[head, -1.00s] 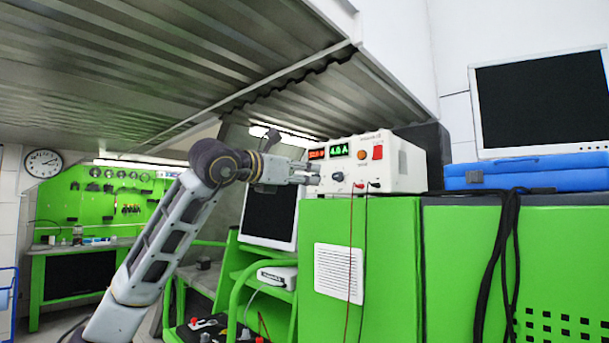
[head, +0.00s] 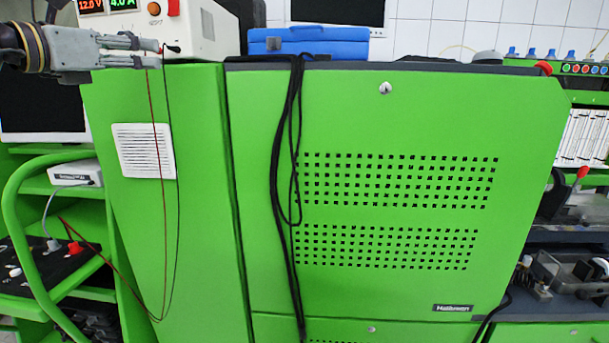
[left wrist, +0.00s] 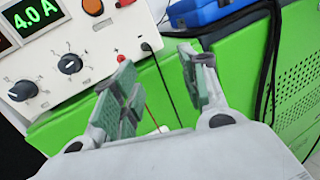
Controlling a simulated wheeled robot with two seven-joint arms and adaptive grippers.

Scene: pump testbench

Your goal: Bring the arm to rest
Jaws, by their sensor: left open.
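My left arm comes in at the upper left of the head view. My left gripper (head: 158,53) is open, with nothing between its fingers. It is in front of the white power supply (head: 207,30), close to its lower front. In the left wrist view my two green-padded fingers (left wrist: 163,75) stand apart, with the green cabinet behind them. The power supply (left wrist: 85,55) fills the upper left there, with its lit 4.0 A display, black knobs and leads. I cannot tell whether the fingers touch a lead. My right gripper is in no view.
The power supply stands on a green cabinet (head: 400,120). Red (head: 158,130) and black (head: 168,200) leads hang down its front near my gripper. A blue case (head: 335,48) lies on top, and a black cable (head: 282,180) hangs down. A green cart (head: 35,175) stands left.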

